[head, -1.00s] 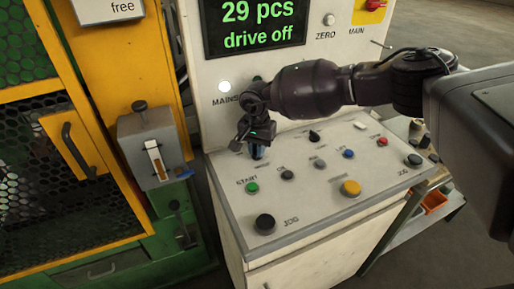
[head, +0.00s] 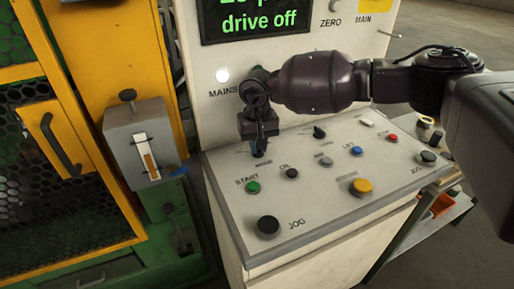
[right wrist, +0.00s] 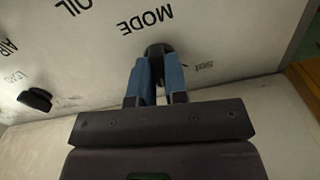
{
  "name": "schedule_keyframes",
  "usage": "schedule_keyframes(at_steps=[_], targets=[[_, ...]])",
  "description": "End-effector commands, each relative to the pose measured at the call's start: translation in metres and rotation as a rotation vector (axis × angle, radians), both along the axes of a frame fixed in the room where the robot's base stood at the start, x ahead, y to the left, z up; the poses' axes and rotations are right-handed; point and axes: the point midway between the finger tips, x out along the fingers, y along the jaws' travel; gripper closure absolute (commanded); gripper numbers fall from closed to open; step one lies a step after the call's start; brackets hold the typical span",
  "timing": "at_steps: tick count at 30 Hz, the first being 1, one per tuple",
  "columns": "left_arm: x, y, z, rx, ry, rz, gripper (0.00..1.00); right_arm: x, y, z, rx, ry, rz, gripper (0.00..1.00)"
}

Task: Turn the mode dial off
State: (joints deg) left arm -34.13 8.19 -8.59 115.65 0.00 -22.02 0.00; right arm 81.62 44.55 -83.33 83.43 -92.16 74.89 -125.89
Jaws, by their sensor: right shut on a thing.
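The mode dial (right wrist: 158,50) is a black knob on the pale console, beside the printed word MODE, upside down in the right wrist view. My right gripper (right wrist: 157,68) has its blue fingers closed on the knob, one on each side. The fingers hide part of the dial, so its pointer setting cannot be read. In the head view my right gripper (head: 259,150) points down at the back left of the console top, behind the green START button (head: 253,187), and the dial is largely hidden there. My left gripper is not in view.
A second black dial (head: 319,132) stands to the right on the console (head: 305,205), with several buttons around it. A display (head: 255,20) above reads "drive off". A yellow and green caged machine (head: 60,150) with a lever box (head: 145,140) stands at left.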

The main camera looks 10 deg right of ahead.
Motion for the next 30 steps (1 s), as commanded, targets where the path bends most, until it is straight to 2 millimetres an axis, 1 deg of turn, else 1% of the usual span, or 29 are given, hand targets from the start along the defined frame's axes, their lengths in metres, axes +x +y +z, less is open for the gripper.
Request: schedule_keyframes(at_steps=[1,6,13,26,27,30], targets=[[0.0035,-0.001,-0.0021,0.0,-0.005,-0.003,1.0,0.0004,-0.0002,-0.0034,0.002,0.002,0.027,1.0],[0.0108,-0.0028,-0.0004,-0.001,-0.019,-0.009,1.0,0.0002,-0.0003,-0.0022,0.0,0.002,0.105,1.0],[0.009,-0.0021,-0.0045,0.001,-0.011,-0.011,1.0,0.0003,0.0001,0.0004,0.001,-0.001,0.159,1.0],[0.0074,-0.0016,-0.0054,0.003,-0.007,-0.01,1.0,0.0005,0.0,0.002,0.001,-0.003,0.166,1.0],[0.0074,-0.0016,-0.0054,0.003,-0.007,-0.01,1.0,0.0005,0.0,0.002,0.001,-0.003,0.166,0.82],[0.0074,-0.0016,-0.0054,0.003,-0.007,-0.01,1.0,0.0005,-0.0001,0.0018,0.001,-0.003,0.166,0.66]])
